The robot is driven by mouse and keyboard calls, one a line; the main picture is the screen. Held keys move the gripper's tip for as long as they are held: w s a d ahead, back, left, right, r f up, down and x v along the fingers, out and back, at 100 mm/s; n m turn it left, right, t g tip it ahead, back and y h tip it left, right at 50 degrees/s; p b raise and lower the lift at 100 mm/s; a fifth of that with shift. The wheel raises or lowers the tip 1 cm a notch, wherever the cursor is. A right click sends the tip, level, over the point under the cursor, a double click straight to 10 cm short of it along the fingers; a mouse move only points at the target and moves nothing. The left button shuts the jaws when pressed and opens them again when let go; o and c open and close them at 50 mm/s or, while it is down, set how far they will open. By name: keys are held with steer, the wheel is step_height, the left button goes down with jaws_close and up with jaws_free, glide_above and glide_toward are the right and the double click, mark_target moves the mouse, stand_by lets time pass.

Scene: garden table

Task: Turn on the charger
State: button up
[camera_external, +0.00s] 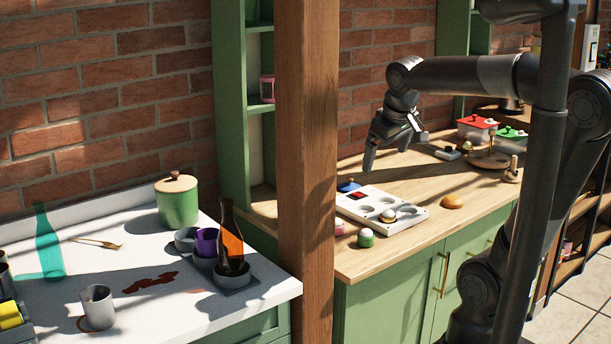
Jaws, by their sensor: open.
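I cannot tell for certain which thing is the charger. A white tray-like block (408,222) with round wells lies on the wooden counter; it could be the charger. It has a dark red square at its back left and a pale round piece in a front well. A small dark grey device with a light part (447,153) lies farther back on the counter, and a white box (590,47) hangs on the wall at the upper right. My gripper (386,156) is open and empty, pointing down above the counter, behind and above the white block. No switch is clear at this size.
A wooden post (305,150) stands left of the wooden counter (360,258). A green-and-white jar (366,238), an orange-yellow round item (453,201) and a wooden stand (490,160) are on the counter. Red (477,126) and green (511,136) lidded boxes stand farther back.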

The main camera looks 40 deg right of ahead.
steer(key=s+a+f+t+y, duration=0.1)
steer(key=s+f, duration=0.4)
steer(key=s, duration=0.4)
steer(key=shift+a+f+m+y, duration=0.25)
steer(key=shift+a+m+y, duration=0.05)
steer(key=shift+a, duration=0.05)
